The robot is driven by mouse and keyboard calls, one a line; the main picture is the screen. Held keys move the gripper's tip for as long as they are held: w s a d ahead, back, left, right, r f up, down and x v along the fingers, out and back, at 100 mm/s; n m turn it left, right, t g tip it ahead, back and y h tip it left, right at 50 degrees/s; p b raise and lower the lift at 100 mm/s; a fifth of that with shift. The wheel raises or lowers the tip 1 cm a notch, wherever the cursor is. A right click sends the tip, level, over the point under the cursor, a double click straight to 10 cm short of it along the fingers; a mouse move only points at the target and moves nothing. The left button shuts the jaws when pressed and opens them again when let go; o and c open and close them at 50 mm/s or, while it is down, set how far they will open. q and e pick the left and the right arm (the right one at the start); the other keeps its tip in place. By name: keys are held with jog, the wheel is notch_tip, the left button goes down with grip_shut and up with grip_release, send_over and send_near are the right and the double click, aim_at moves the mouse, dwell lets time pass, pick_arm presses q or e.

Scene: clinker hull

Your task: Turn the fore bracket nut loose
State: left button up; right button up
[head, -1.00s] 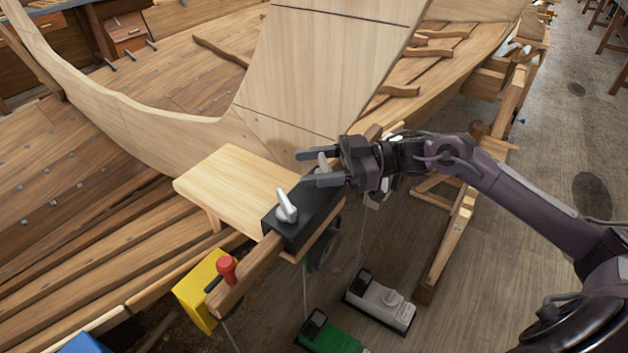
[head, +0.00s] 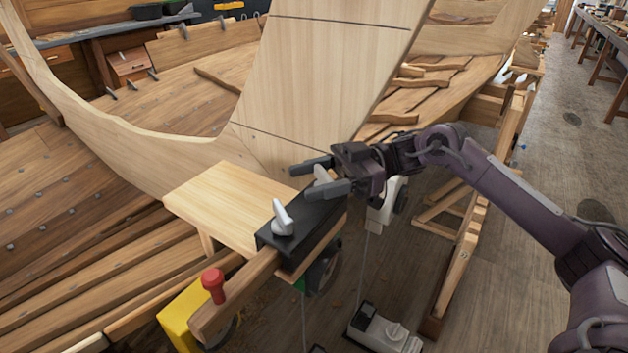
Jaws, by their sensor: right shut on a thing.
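A black bracket block (head: 268,238) sits on a wooden rail beside the hull. It carries two pale grey winged nuts. The nearer nut (head: 283,218) stands free with nothing touching it. The farther nut (head: 322,177) is between the fingers of my right gripper (head: 320,178), which is shut on it from both sides. The fingers hide part of this nut. I cannot tell from labels which nut is the fore one. My left gripper is not in view.
A pale board (head: 220,205) lies left of the bracket. A red knob (head: 213,285) and a yellow block (head: 178,322) are at the rail's near end. A white device (head: 385,208) hangs behind the bracket. A tall plank (head: 310,75) rises behind the gripper.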

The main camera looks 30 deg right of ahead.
jog(key=o, duration=1)
jog(key=shift+d+f, duration=0.1)
jog(key=shift+d, duration=0.25)
jog(key=shift+s+d+b, duration=0.15)
jog(key=shift+d+b, duration=1.4)
jog(key=shift+d, duration=2)
